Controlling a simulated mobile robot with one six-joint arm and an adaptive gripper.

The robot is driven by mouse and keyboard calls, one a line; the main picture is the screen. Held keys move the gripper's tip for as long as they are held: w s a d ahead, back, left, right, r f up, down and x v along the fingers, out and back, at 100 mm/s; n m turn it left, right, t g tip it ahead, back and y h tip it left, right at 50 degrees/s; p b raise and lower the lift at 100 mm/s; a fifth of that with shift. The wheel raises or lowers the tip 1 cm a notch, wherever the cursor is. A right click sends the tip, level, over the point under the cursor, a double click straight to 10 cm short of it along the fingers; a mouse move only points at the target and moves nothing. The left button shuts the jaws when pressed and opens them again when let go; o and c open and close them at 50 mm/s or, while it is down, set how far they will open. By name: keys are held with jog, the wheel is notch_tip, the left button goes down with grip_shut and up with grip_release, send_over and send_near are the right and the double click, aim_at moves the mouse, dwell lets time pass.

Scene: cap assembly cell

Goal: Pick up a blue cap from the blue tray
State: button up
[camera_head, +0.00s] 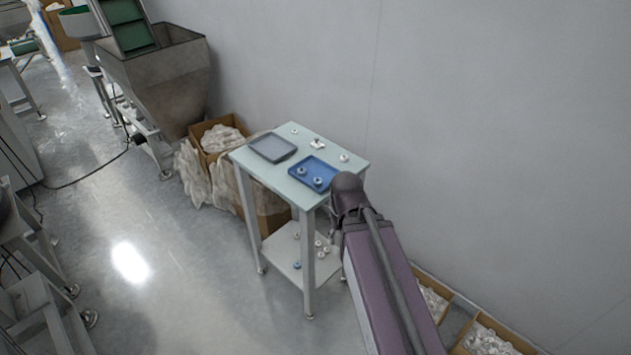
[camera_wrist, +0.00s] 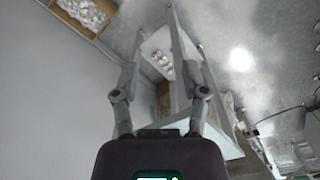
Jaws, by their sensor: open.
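The blue tray (camera_head: 325,170) lies on the small table (camera_head: 262,172) in the head view. Two small pale bluish caps stand apart in it, one cap (camera_head: 301,171) toward the left and one cap (camera_head: 318,182) nearer the front edge. My gripper (camera_wrist: 160,68) is open and empty in the wrist view, with its fingers spread wide. In the head view my dark wrist is just right of the tray and hides the gripper. The wrist view shows the table's legs and shelf beyond the fingers, but not the tray or its caps.
An empty-looking grey tray (camera_head: 272,148) lies left of the blue tray. A few loose white parts, one white cap (camera_head: 343,157) among them, are on the tabletop. The lower shelf (camera_head: 285,252) holds several caps. Boxes (camera_head: 219,135) stand by the wall, and a hopper (camera_head: 170,85) is behind.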

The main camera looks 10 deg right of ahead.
jog(key=shift+a, duration=0.15)
jog(key=shift+o, duration=0.6)
jog(key=shift+w, duration=0.1)
jog(key=w+a+n+t+h+b, duration=0.1)
jog(key=w+a+n+h+b, duration=0.1)
jog(key=w+n, duration=0.3)
jog(key=w+a+f+n+h+b, duration=0.1)
jog(key=w+a+n+h+b, duration=0.2)
jog(key=w+n, duration=0.3)
jog(key=w+a+f+n+t+h+b, duration=0.1)
jog(key=w+a+n+h+b, duration=0.2)
jog(key=w, duration=0.7)
jog(key=shift+n+t+h+b, duration=0.3)
jog(key=shift+n+h+b, duration=0.45)
jog(key=shift+n+h, duration=0.6)
jog(key=w+a+r+n+t+h+b, duration=0.1)
jog(key=w+a+r+n+h, duration=0.1)
jog(key=w+a+n, duration=0.2)
jog(key=shift+a+n+t+b, duration=0.3)
jog(key=shift+a+n+b, duration=0.1)
jog(key=shift+a+n, duration=0.25)
